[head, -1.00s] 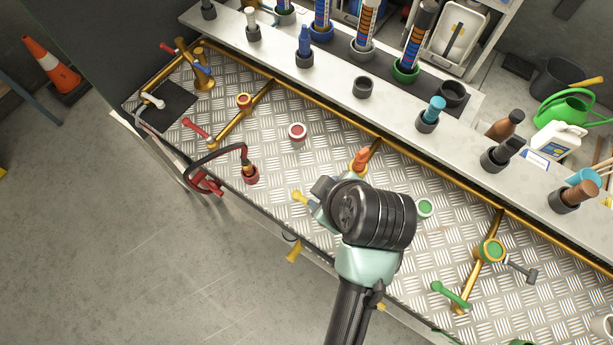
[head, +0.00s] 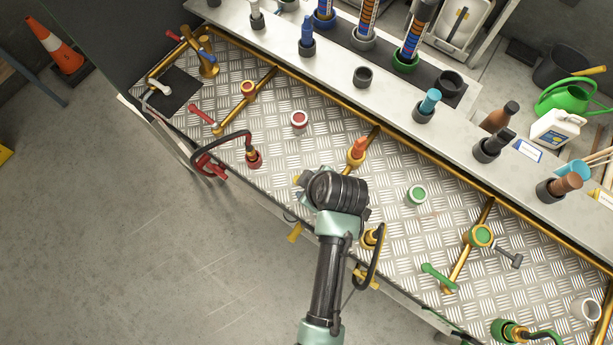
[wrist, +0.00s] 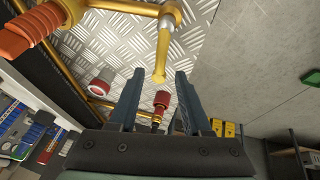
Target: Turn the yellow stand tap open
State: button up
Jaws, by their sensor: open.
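The yellow stand tap is in the wrist view, with a brass pipe (wrist: 120,8) and a yellow lever handle (wrist: 162,55) that points down the picture. My gripper (wrist: 158,78) is open. The lever's rounded end shows between its two fingertips, and I cannot tell whether they touch it. In the head view my wrist covers the lever and the fingers. The tap's yellow outlet with an orange plug (head: 358,150) shows just behind my wrist, and again at the upper left of the wrist view (wrist: 35,25).
A red hose coupling (wrist: 161,99) shows beyond the fingers. A red-ringed cup (head: 299,120) and a green-ringed cup (head: 417,195) stand on the tread plate. A black hose with a yellow coupling (head: 372,238) is right of my arm. The grey shelf (head: 395,110) runs behind.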

jog(key=shift+x, duration=0.95)
grip_shut()
dwell(0.8)
